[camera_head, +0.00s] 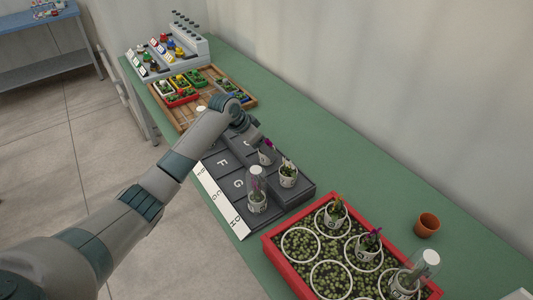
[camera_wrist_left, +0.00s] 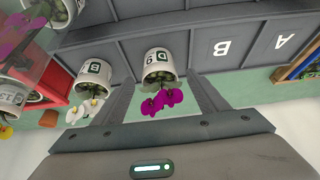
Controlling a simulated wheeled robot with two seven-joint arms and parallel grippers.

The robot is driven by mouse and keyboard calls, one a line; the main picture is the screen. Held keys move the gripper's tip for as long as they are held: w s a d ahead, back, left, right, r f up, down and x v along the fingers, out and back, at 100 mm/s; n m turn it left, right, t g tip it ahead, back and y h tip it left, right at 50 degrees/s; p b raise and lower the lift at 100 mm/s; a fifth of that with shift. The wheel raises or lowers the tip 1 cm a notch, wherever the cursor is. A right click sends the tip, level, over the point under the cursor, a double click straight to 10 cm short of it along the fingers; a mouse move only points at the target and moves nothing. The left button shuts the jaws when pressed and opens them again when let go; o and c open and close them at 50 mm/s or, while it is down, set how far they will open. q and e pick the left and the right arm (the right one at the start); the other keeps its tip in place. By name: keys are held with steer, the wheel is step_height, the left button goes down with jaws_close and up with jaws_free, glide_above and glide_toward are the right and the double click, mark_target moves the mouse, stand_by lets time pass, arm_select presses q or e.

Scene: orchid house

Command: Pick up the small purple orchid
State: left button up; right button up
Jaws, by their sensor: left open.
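The small purple orchid (camera_wrist_left: 163,102) stands in a white pot (camera_wrist_left: 158,66) with a dark label, centred in the left wrist view. In the head view a small potted orchid (camera_head: 265,156) stands just beside my left gripper (camera_head: 255,143), over the dark grey lettered tray (camera_head: 222,162). My left gripper is open and empty, its two fingers either side of the purple flower in the left wrist view (camera_wrist_left: 162,92). Whether they touch it I cannot tell. My arm partly hides the tray. My right gripper is not in view.
Another potted orchid (camera_head: 288,177) and one under a clear cover (camera_head: 257,202) stand close by on the tray. A white-flowered orchid (camera_wrist_left: 88,108) is beside the purple one. A red crate (camera_head: 268,247) holds several pots. A terracotta pot (camera_head: 427,225) stands on the green bench (camera_head: 360,190).

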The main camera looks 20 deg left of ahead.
arm_select(q)
steer(key=shift+p+x, duration=0.6)
steer(key=shift+x, duration=1.3)
steer(key=c, duration=1.2)
